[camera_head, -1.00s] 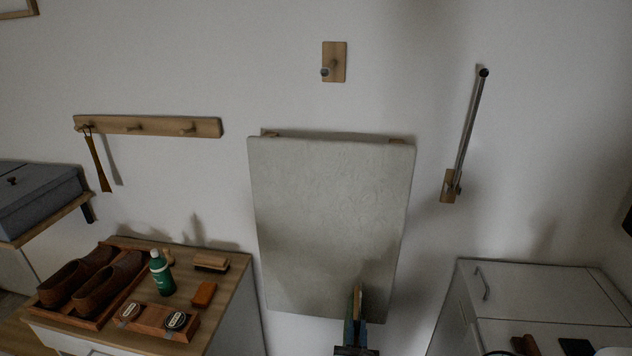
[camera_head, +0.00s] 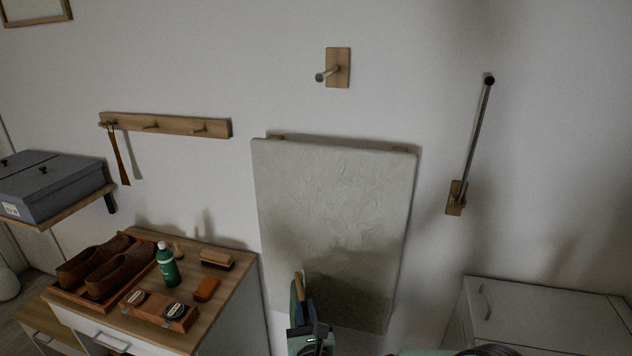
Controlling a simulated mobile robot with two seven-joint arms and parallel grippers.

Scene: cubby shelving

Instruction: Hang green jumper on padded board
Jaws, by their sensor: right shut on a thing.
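The padded board (camera_head: 335,200) is a pale grey, creased panel standing out from the wall in the middle of the head view. My right gripper (camera_head: 304,312) is in front of its lower left part. It is shut on a narrow light wooden piece (camera_head: 299,284) that sticks up between the fingers. A dark green edge shows beside the fingers; I cannot tell whether it is cloth or part of the gripper. No jumper can be made out clearly. My left gripper is not in view.
A wooden peg rail (camera_head: 180,126) with a hanging strap is at left, a single peg (camera_head: 338,68) above the board, and a metal rod (camera_head: 475,130) at right. A cabinet (camera_head: 235,285) with shoes and a green bottle (camera_head: 167,265) stands lower left. A white cabinet (camera_head: 540,315) stands lower right.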

